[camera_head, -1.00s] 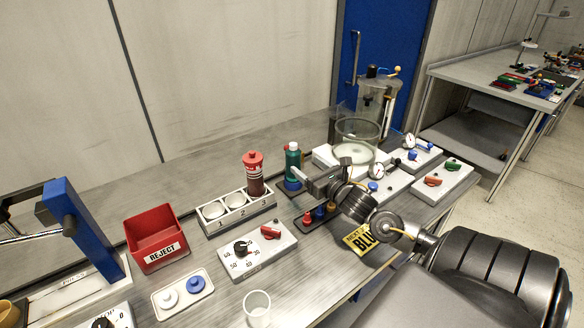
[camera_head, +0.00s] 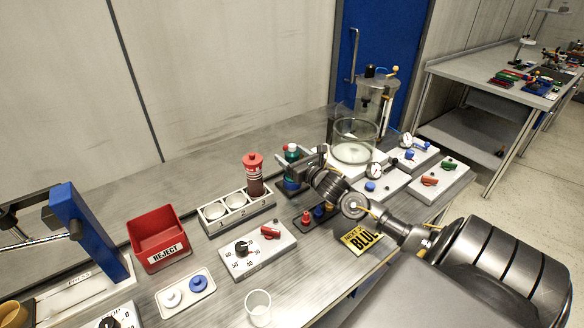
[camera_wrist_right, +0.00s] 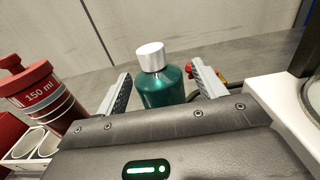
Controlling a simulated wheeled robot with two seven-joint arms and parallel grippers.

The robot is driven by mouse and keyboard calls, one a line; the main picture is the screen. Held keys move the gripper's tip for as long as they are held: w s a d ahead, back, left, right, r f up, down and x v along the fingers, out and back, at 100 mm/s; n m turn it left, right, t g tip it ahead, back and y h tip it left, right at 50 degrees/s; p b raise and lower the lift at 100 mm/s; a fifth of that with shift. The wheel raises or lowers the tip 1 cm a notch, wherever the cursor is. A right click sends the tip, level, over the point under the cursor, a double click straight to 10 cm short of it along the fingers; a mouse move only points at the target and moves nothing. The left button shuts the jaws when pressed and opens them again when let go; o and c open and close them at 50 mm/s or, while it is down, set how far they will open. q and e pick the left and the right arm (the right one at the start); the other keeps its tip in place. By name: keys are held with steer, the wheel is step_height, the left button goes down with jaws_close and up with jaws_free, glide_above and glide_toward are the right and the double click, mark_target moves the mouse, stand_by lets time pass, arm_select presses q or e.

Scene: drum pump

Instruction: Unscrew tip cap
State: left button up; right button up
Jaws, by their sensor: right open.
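A green bottle (camera_head: 292,156) with a white cap (camera_head: 291,147) stands upright in a dark holder near the back of the bench. In the right wrist view the bottle (camera_wrist_right: 163,88) and its white cap (camera_wrist_right: 151,56) show between my two fingers. My right gripper (camera_wrist_right: 160,92) is open around the bottle's sides, with a visible gap on each side. In the head view my right gripper (camera_head: 300,166) covers part of the bottle. I cannot tell whether a finger touches it. My left gripper is not in view.
A red-capped 150 ml bottle (camera_head: 254,174) stands in the numbered rack (camera_head: 238,212) to the left. A small dark tray with red and blue pieces (camera_head: 318,216) lies in front, and a glass vessel (camera_head: 354,142) stands to the right. A red REJECT bin (camera_head: 158,238) is farther left.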

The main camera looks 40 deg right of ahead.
mark_target(293, 146)
jaws_close()
stand_by(0.4)
steer(key=shift+r, duration=0.15)
steer(key=shift+r, duration=0.25)
steer(key=r+p, duration=0.3)
steer(key=shift+s+a+r, duration=0.1)
steer(key=shift+s+r, duration=0.1)
steer(key=shift+r, duration=0.05)
steer(key=s+a+r+p, duration=0.4)
steer(key=s+r+p, duration=0.4)
steer(key=s+p, duration=0.3)
steer(key=shift+s+r+p, duration=0.3)
steer(key=shift+s+r, duration=0.1)
steer(key=shift+s, duration=0.6)
steer(key=shift+a, duration=0.15)
